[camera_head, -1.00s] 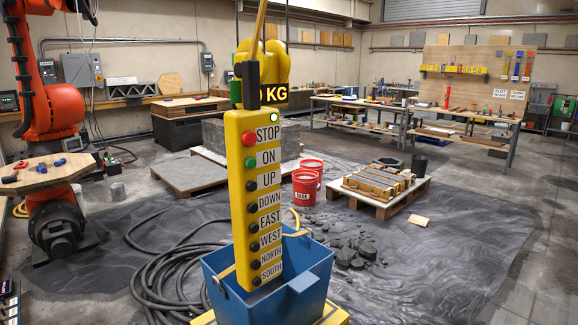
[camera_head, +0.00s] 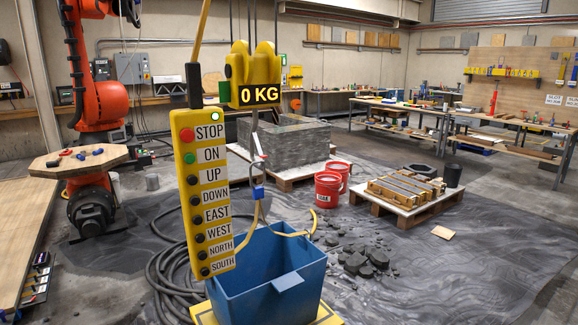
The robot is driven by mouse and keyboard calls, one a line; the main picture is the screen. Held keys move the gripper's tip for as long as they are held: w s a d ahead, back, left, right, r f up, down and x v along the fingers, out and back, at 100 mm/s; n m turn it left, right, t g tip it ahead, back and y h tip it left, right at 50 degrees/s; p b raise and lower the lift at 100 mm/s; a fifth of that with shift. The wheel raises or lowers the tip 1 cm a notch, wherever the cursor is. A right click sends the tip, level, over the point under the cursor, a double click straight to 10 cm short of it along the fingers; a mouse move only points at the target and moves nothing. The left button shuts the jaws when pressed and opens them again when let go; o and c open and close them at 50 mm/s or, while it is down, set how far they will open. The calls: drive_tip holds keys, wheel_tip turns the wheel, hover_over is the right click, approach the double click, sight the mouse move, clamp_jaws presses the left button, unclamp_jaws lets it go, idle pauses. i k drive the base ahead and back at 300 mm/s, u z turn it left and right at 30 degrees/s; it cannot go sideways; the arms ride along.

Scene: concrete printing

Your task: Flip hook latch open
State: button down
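A yellow crane scale (camera_head: 254,75) reading "0 KG" hangs left of the picture's middle. Lower down, a small blue piece (camera_head: 257,192) sits where yellow straps (camera_head: 250,232) meet above a blue bin (camera_head: 267,285). Whether the hook holds the straps is unclear. My gripper is not in view.
A yellow button pendant (camera_head: 203,195) hangs close in front, left of the hook. An orange robot arm (camera_head: 105,105) stands behind at left. Red buckets (camera_head: 328,188), a loaded pallet (camera_head: 395,205) and loose rubble (camera_head: 365,260) lie to the right. Sheeted floor at the right front is clear.

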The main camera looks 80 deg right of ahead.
sight(259, 148)
drive_tip(key=k, duration=1.05)
drive_tip(key=z, duration=1.4)
drive_tip(key=i, duration=1)
